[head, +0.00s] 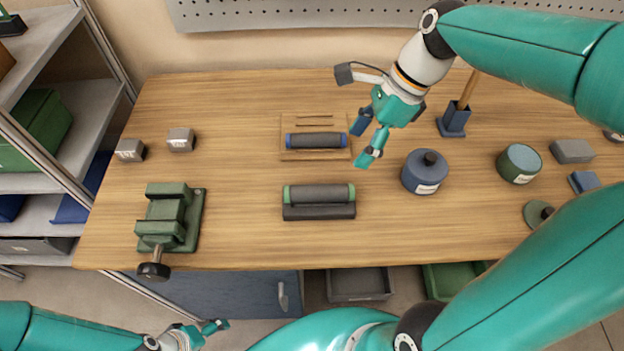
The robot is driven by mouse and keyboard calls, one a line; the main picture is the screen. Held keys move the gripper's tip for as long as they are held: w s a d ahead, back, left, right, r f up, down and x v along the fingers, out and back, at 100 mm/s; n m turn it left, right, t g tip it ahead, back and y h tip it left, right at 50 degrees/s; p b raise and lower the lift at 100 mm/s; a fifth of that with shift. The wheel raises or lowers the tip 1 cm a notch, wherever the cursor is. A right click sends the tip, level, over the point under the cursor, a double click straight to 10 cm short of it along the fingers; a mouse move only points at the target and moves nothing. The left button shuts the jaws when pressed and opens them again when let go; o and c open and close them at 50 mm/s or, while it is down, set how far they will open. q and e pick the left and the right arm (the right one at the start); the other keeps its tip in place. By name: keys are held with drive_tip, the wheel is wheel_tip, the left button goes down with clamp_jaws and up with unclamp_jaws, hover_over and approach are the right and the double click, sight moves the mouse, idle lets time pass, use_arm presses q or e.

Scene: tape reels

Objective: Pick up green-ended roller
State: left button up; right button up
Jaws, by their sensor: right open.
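The green-ended roller (320,194) has a dark grey body and green ends. It lies lengthwise left to right on a dark holder (318,213) near the front middle of the table. A blue-ended roller (316,140) lies behind it on a thin wooden tray (285,154). My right gripper (360,144) is open and empty, with its fingers apart. It is just right of the blue-ended roller, behind and to the right of the green-ended roller. My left gripper (208,331) is low at the bottom left, away from the table top, and its fingers are too small to judge.
A green vise (167,218) stands at the table's left front, with two small grey blocks (180,140) behind it. The table (240,200) is clear between the vise and the rollers.

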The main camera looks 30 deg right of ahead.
approach(322, 187)
drive_tip(key=x, duration=0.5)
drive_tip(key=shift+s+f, duration=0.25)
drive_tip(key=shift+f, duration=0.05)
drive_tip(key=shift+p+x, duration=0.3)
drive_tip(key=shift+x, duration=2.3)
drive_tip(key=shift+w+a+r, duration=0.1)
drive_tip(key=shift+w+r, duration=0.05)
drive_tip(key=shift+w, duration=0.1)
clamp_jaws()
drive_tip(key=shift+r, duration=0.15)
